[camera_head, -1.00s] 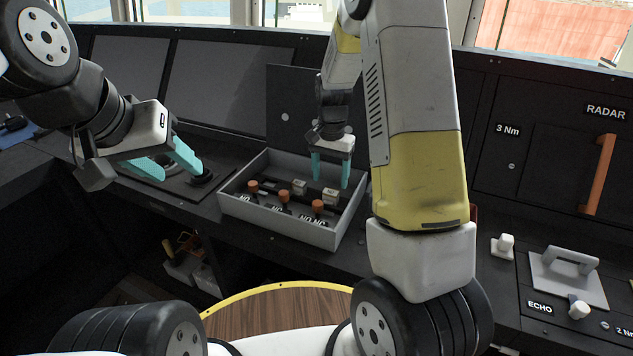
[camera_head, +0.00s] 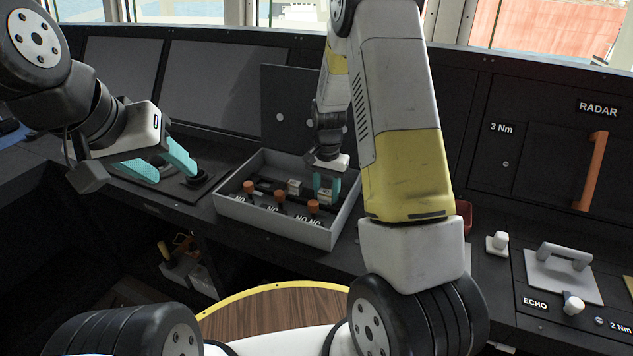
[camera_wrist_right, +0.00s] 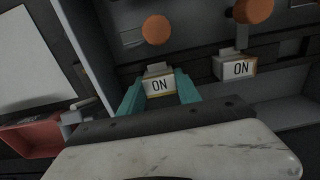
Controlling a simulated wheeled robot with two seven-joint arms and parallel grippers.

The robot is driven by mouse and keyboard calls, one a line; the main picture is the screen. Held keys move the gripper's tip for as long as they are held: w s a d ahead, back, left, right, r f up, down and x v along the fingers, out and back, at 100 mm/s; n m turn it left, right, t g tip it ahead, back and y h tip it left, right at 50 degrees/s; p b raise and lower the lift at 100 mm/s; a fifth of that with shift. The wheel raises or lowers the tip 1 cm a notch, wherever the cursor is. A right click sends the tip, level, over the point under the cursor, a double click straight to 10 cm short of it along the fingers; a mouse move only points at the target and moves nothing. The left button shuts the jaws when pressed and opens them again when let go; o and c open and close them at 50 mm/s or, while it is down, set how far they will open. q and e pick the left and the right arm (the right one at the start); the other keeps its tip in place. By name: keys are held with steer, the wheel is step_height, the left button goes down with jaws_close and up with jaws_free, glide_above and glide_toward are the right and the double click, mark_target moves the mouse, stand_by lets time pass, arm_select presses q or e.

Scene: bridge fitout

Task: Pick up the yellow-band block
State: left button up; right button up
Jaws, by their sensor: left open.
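A grey open box (camera_head: 290,231) on the console holds two small pale blocks. My right gripper (camera_head: 327,190) reaches down into it around the right block (camera_head: 326,197). In the right wrist view this block (camera_wrist_right: 159,84) is marked ON and has a yellowish edge. It sits between the teal fingertips of my right gripper (camera_wrist_right: 159,92), which appear to press on its sides. My left gripper (camera_head: 166,163) is open and empty, left of the box.
Several orange-topped knobs (camera_head: 279,197) stand in the box near NO and NC labels. A raised dark panel (camera_head: 289,105) is behind it. A red tray (camera_wrist_right: 31,140) lies beside the box. The ECHO panel (camera_head: 563,275) is at the right.

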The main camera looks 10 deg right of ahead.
mark_target(327, 191)
jaws_close()
step_height(327, 191, up, 14)
steer(key=shift+r, duration=0.2)
stand_by(0.6)
